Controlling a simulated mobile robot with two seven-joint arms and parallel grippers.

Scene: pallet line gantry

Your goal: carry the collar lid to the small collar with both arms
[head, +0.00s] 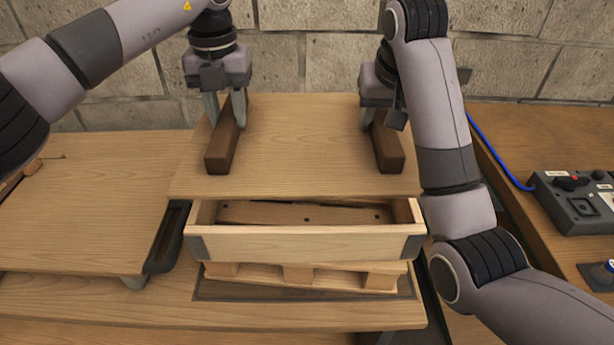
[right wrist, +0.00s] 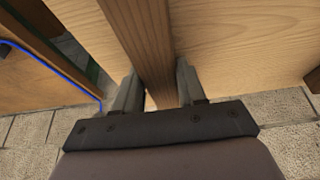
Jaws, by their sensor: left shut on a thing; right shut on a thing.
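The collar lid (head: 300,150) is a flat light-wood board with two dark battens on top. My left gripper (head: 226,106) is shut on the left batten (head: 222,150). My right gripper (head: 378,118) is shut on the right batten (head: 388,150). In the right wrist view, the right gripper's fingers (right wrist: 158,92) stand either side of the batten (right wrist: 140,35). The small collar (head: 305,245) is an open wooden frame with grey corners on a pallet. The lid hides its far part; the near part of its opening shows. The gap between lid and collar is unclear.
The pallet (head: 300,276) sits on a wooden bench. A wooden board (head: 90,200) lies left, beside a dark tray-like part (head: 168,237). At right are a grey control box (head: 578,205) and a blue cable (head: 497,150). A block wall (head: 330,62) stands behind.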

